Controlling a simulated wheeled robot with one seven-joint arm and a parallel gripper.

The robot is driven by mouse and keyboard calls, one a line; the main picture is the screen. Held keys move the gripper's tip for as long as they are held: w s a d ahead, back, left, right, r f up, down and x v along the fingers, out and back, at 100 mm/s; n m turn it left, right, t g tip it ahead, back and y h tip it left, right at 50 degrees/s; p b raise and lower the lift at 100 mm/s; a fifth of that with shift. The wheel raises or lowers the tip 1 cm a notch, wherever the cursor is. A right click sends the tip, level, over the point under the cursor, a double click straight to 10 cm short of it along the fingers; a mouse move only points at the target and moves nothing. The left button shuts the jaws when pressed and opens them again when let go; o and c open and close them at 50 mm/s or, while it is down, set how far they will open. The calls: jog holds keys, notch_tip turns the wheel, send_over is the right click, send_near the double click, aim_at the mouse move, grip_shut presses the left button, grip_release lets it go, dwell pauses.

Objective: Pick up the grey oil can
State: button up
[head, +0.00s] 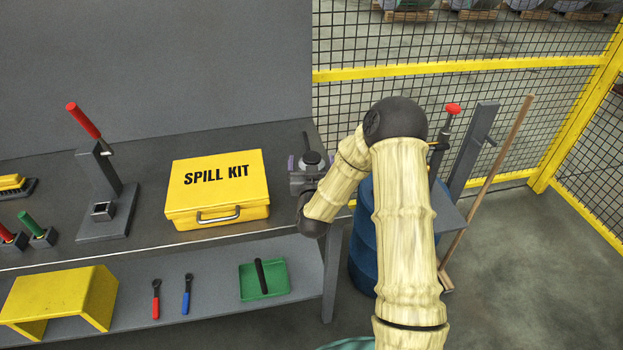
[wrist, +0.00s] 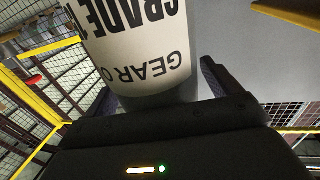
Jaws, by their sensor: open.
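The oil can (wrist: 140,45) fills the upper middle of the wrist view, with a white label reading "GEAR O…" and "GRADE" upside down. In the head view the can (head: 312,158) stands at the right end of the bench top, its dark cap and thin spout showing above my gripper. My gripper (head: 309,172) is open, with one finger on each side of the can. The fingers (wrist: 156,88) also show on both sides of it in the wrist view. Whether they touch it cannot be told. My arm hides part of this area.
A yellow spill kit case (head: 217,190) stands just left of the can on the bench (head: 140,150). A lever press (head: 98,180) is farther left. A blue drum (head: 365,240) and a broom (head: 490,190) stand right of the bench, before the yellow-framed mesh fence (head: 470,64).

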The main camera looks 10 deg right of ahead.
jog(key=c, duration=1.4)
jog(key=shift+r, duration=0.2)
notch_tip(320, 180, up, 10)
jog(key=shift+f+b, duration=0.1)
jog(key=shift+b, duration=0.3)
jog(key=o, duration=0.6)
jog(key=c, duration=0.7)
jog(key=shift+f, duration=0.1)
